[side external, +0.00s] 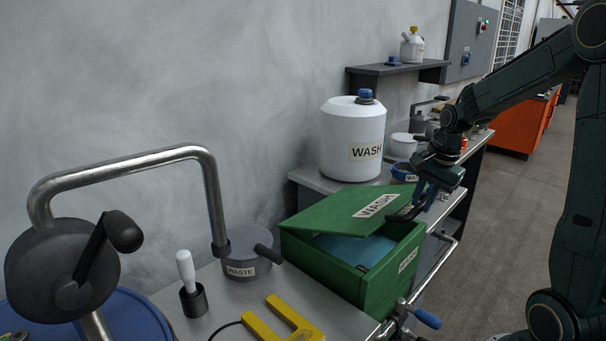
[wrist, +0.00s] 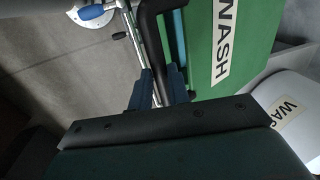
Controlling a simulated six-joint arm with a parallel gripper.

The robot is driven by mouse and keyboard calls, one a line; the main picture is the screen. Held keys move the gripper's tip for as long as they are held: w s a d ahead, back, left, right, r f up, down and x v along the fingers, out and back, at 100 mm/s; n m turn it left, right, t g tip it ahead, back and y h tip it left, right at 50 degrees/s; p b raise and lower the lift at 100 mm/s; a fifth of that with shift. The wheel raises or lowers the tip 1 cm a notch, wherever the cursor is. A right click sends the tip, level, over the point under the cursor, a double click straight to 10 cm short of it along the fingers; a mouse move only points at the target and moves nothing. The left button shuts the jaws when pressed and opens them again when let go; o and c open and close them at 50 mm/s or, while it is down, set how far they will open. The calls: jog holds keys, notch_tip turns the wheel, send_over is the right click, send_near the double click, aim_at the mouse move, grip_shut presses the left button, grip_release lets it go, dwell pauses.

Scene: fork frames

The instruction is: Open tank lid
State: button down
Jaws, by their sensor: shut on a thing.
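The green wash tank (side external: 393,281) stands on the grey bench in the side view, with a WASH label on its front. Its green lid (side external: 345,215) is tilted and partly raised, and blue contents (side external: 352,249) show through the gap. A black handle (side external: 405,214) sits at the lid's right edge. My gripper (side external: 424,198) is at that handle, shut on it. In the wrist view, the blue fingers of my gripper (wrist: 160,88) are on either side of the black handle (wrist: 153,40), beside the green lid (wrist: 211,60). The exact finger contact is partly hidden.
A white WASH container (side external: 352,135) stands behind the tank. A grey WASTE pot (side external: 240,255), a bent metal pipe (side external: 130,163), a white-handled tool (side external: 186,270) and a yellow fork-shaped piece (side external: 285,325) are left of it. A metal rail (side external: 440,268) runs along the bench's right edge.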

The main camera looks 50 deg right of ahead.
jog(key=w+r+g, duration=0.2)
jog(key=w+r, duration=1.4)
jog(key=shift+w+a+r, duration=0.15)
jog(key=shift+w, duration=0.15)
jog(key=shift+g, duration=0.3)
dwell(0.3)
jog(key=c, duration=1.3)
grip_release()
jog(key=shift+r, duration=0.15)
jog(key=shift+r, duration=0.15)
